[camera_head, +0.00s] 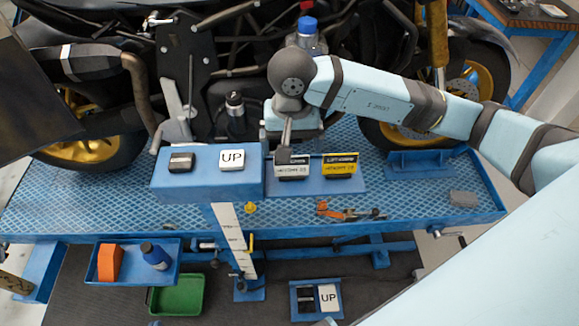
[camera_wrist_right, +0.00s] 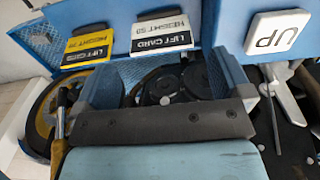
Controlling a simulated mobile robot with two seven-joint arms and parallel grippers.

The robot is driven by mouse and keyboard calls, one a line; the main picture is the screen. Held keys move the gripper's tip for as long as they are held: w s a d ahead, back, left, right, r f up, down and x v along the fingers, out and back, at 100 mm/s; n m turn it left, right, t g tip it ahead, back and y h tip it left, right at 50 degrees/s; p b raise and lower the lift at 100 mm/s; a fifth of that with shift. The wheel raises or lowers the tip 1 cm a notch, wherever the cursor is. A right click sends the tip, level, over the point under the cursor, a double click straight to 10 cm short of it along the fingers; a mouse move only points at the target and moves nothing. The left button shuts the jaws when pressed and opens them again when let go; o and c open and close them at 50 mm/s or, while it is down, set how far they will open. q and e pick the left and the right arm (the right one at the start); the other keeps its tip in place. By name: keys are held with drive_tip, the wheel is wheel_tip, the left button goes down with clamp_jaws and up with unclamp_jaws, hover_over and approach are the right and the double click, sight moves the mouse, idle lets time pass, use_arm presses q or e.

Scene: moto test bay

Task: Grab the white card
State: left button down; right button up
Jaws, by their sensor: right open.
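The white card (camera_head: 292,170), with a black lower band, stands in a blue holder on the lift platform. In the right wrist view the white card (camera_wrist_right: 160,33) appears upside down, with "LIFT CARD" and "HEIGHT 50" on it. A similar yellow card (camera_head: 340,167) stands just to its right; it also shows in the wrist view (camera_wrist_right: 88,46). My right gripper (camera_head: 287,148) is over the upper edge of the white card in the head view. In the wrist view its two blue fingers are apart, with nothing between them (camera_wrist_right: 166,75). My left gripper is not in view.
A blue box (camera_head: 207,184) left of the cards bears a white UP button (camera_head: 232,159) and a dark button (camera_head: 181,162). A motorcycle (camera_head: 190,60) stands behind. A blue-capped bottle (camera_head: 307,32) is near my wrist. A blue tray (camera_head: 128,275) sits lower left.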

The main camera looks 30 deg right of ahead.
sight(292, 162)
wheel_tip(292, 162, down, 3)
drive_tip(key=shift+r, duration=0.1)
wheel_tip(292, 162, down, 5)
drive_tip(key=shift+w+d+r+p, duration=0.1)
drive_tip(key=shift+w+d+p, duration=0.05)
drive_tip(key=shift+p, duration=0.9)
drive_tip(key=shift+f, duration=0.25)
drive_tip(key=c, duration=0.7)
